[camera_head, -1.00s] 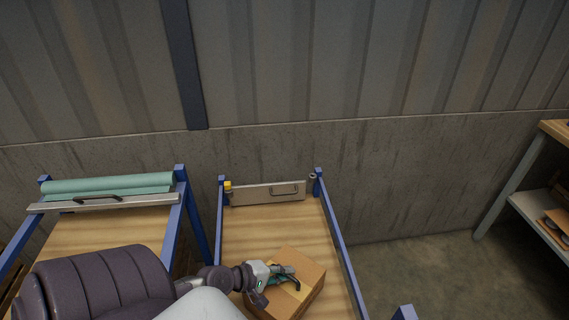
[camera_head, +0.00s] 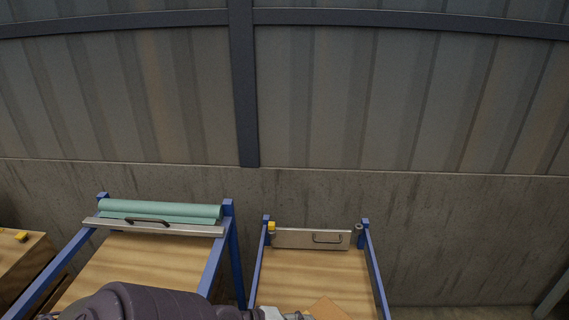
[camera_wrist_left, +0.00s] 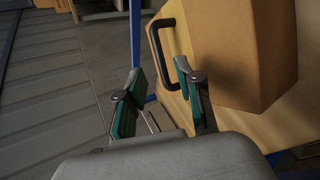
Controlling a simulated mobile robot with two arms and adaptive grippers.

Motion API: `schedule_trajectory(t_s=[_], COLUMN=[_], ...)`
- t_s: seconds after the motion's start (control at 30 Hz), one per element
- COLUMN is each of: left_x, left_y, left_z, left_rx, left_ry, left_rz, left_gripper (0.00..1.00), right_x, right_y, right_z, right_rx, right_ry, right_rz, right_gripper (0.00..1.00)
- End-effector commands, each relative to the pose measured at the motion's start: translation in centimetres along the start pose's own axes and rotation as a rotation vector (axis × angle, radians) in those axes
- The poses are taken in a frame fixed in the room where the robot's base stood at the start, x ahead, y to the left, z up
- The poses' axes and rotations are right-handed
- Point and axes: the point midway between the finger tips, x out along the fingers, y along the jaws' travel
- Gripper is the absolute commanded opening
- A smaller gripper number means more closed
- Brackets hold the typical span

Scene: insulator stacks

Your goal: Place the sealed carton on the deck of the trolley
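The brown sealed carton (camera_head: 327,308) shows only its top corner at the bottom edge of the head view, over the wooden deck (camera_head: 310,275) of the blue-framed trolley. In the left wrist view the carton (camera_wrist_left: 243,50) appears to rest on the wooden deck (camera_wrist_left: 283,118). My left gripper (camera_wrist_left: 155,90) is open, its green-padded fingers apart with nothing between them. One finger overlaps the carton's near side in the picture; whether they touch I cannot tell. In the head view the left gripper (camera_head: 290,315) is mostly cut off. My right gripper is out of view.
A metal end plate with a dark handle (camera_head: 327,238) stands at the trolley's far end. Left of it is another blue-framed wooden surface with a teal roll (camera_head: 160,210). A wooden table (camera_head: 22,262) is at far left. A concrete wall (camera_head: 450,235) stands behind.

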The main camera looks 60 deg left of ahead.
Motion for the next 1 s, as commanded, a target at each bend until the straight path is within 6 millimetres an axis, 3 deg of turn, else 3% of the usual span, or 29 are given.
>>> schedule_trajectory(t_s=[0.2, 0.4, 1.0], left_x=[-3.5, -5.5, -5.9], left_y=[-0.4, -0.2, 0.1], left_z=[-0.1, 0.0, 0.0], left_rx=[-0.002, -0.001, 0.000], left_ry=[0.001, 0.001, 0.000], left_rz=[-0.002, 0.000, 0.001], left_gripper=[0.36, 0.36, 0.36], right_x=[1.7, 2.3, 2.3], right_y=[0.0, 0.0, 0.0], right_z=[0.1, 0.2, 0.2], right_rx=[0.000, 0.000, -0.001], right_ry=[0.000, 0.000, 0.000], right_rz=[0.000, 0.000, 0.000], right_gripper=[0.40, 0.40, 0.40])
